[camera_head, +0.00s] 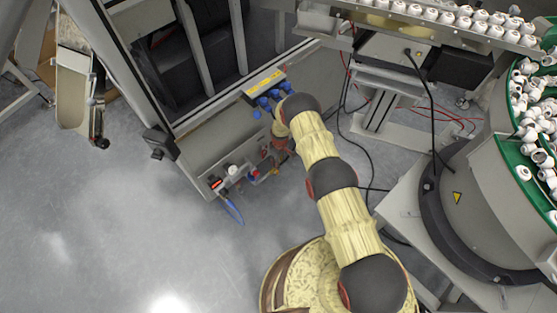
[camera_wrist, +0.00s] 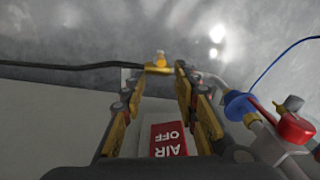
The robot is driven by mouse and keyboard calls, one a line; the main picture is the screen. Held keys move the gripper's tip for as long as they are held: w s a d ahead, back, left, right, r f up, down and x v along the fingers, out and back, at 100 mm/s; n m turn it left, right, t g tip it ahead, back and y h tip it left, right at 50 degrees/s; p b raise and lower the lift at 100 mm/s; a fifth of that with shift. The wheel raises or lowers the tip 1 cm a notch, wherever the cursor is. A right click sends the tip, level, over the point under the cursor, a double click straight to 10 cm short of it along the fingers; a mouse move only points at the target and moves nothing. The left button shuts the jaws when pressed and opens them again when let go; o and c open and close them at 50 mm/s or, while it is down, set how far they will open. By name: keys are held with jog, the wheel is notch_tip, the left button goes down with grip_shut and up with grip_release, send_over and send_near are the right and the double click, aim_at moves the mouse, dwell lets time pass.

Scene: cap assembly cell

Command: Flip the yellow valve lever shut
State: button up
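In the wrist view, a small yellow-orange lever (camera_wrist: 160,56) stands on a brass-coloured fitting (camera_wrist: 158,70), just beyond and between my fingertips. My gripper (camera_wrist: 154,76) is open, with one yellow finger on each side and nothing clearly held. I cannot tell whether a fingertip touches the fitting. A red label reading "AIR OFF" (camera_wrist: 168,140) lies on the pale surface below the fingers. In the head view, my gripper (camera_head: 270,167) is low beside the machine frame, partly hidden by my arm. The lever cannot be made out there.
A black hose (camera_wrist: 60,66) runs left from the fitting. A blue collar (camera_wrist: 238,102) and red valve part (camera_wrist: 295,127) sit close right of my gripper. In the head view, a bowl feeder (camera_head: 480,205) with white caps stands right; open floor (camera_head: 90,210) lies left.

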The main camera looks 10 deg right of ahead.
jog(key=shift+r, duration=0.95)
